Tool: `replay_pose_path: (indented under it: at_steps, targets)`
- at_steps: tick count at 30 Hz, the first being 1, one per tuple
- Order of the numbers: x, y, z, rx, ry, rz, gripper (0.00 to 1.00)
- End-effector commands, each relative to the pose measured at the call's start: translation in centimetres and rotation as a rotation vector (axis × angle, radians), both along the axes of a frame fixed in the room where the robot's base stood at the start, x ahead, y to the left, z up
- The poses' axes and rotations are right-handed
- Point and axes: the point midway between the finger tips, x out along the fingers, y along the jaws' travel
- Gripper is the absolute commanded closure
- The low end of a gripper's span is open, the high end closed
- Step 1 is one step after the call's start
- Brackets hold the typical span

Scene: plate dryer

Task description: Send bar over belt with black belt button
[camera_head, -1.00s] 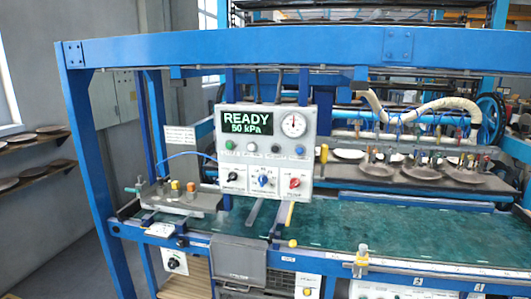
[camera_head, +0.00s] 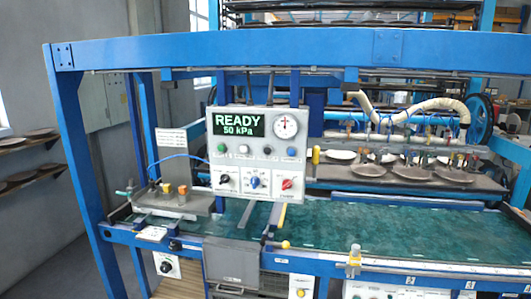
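The control panel (camera_head: 256,155) hangs from the blue frame, and its display reads READY and 50 kPa. The black button (camera_head: 266,150) is in the panel's button row, between a white button (camera_head: 243,149) and a blue button (camera_head: 291,151). A pale bar (camera_head: 395,138) with hoses and several hanging fittings is at the back right, above a dark shelf (camera_head: 340,187) with several plates. The green belt (camera_head: 400,237) runs across the front, and its visible part carries no plates. My gripper is not in view.
A blue top beam (camera_head: 240,48) and left post (camera_head: 84,165) frame the machine. A gauge (camera_head: 286,125) and several knobs share the panel. Yellow-topped fittings (camera_head: 354,259) stick up at the belt's front edge. Wall shelves with plates (camera_head: 35,174) are at far left.

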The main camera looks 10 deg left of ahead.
Motion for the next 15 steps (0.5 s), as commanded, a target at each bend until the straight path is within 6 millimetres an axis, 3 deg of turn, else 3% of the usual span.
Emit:
replay_pose_path:
  at_steps: [9, 15]
  targets:
    - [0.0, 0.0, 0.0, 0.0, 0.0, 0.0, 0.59]
    - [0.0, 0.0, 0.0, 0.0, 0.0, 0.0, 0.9]
